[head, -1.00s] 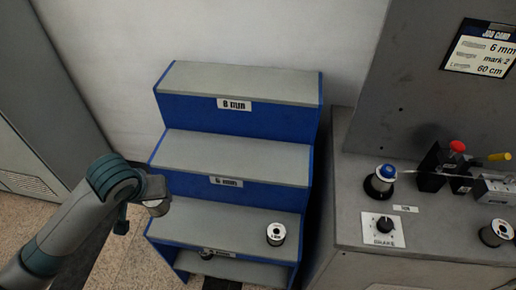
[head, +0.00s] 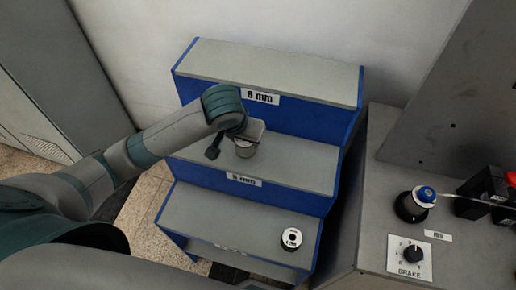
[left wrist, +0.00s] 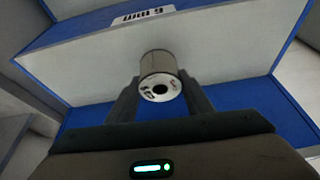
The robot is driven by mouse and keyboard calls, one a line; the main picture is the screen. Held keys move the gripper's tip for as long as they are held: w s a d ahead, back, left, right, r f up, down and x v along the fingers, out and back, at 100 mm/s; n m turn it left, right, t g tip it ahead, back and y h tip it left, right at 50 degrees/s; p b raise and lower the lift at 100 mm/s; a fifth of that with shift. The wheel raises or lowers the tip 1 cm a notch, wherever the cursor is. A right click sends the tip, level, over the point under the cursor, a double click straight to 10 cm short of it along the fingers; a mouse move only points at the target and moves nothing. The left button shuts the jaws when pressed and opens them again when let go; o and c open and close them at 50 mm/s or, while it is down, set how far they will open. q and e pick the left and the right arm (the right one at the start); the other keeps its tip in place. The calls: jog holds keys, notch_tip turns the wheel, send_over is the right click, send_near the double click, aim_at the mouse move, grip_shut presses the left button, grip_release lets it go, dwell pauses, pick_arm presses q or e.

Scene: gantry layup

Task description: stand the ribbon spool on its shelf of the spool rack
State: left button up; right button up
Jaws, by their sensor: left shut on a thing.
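My left gripper (head: 244,138) is shut on a ribbon spool (head: 246,149), grey with pale ends. It holds the spool at the left part of the rack's middle shelf (head: 295,165). I cannot tell whether the spool touches the shelf. In the left wrist view the spool (left wrist: 158,75) sits between the two fingers, its white end with a dark centre hole facing the camera. The spool rack (head: 308,122) is stepped, with grey shelves and blue fronts. Its top label reads 8 mm; the label under the middle shelf is hard to read. My right gripper is out of view.
Another spool (head: 292,239) stands on the right part of the lower shelf (head: 225,220). A grey bench (head: 375,220) at the right carries a brake dial (head: 412,254) and a blue-topped spool post (head: 412,205). The middle shelf is clear right of the gripper.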

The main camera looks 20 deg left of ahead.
pick_arm(q)
jog(key=shift+r, duration=0.1)
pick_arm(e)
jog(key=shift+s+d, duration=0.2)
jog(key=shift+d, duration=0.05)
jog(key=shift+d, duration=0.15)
pick_arm(q)
jog(key=m, duration=0.1)
jog(key=w+d+r+m+h, duration=0.1)
jog(key=m, duration=0.1)
jog(key=shift+w+d, duration=0.1)
jog(key=shift+d, duration=0.2)
jog(key=w+d+r+m+g+h, duration=0.3)
jog(key=r+m, duration=0.4)
jog(key=m, duration=0.5)
jog(key=shift+d+r+m+g+h, duration=0.2)
jog(key=shift+d+m+g+h, duration=0.15)
jog(key=shift+d, duration=0.5)
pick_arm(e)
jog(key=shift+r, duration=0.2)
